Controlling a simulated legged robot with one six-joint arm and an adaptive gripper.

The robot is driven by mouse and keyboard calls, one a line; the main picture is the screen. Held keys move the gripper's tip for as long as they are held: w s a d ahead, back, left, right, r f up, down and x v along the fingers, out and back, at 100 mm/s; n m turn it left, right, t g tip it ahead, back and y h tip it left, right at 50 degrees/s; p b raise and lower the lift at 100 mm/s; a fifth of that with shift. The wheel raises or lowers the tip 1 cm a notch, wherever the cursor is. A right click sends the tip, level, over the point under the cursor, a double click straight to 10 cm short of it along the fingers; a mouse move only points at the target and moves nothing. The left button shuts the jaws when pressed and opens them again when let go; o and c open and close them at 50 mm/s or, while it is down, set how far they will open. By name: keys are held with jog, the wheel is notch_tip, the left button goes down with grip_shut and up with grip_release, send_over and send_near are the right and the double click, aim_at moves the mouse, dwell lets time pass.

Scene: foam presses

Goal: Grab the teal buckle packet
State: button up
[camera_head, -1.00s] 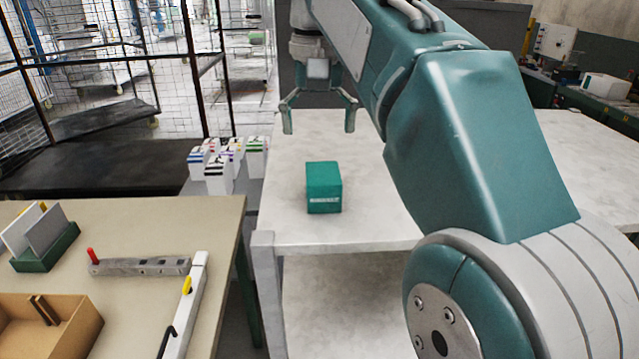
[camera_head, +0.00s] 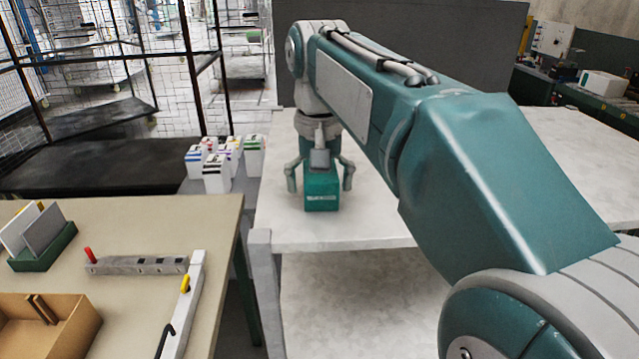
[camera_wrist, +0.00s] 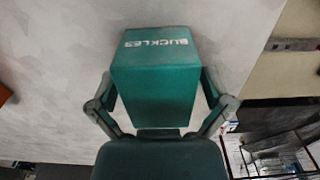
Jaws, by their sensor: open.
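The teal buckle packet (camera_head: 321,192) is a small upright box on the pale table (camera_head: 400,225). In the head view its lower front shows, with light lettering, and my gripper hides part of its top. My gripper (camera_head: 320,182) is lowered over the packet, with one finger on each side of it. The fingers are open, and in the head view small gaps show between them and the packet. In the wrist view the packet (camera_wrist: 155,80) fills the middle, with "BUCKLES" readable on it, and my gripper's fingers (camera_wrist: 160,108) stand to its left and right.
Several white boxes with coloured stripes (camera_head: 217,172) stand left of the pale table. A beige bench (camera_head: 130,225) at the left holds a cardboard box (camera_head: 75,335), a metal bar (camera_head: 135,266) and a green card holder (camera_head: 45,250). The pale table is clear around the packet.

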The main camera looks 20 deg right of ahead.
jog(key=c, duration=1.2)
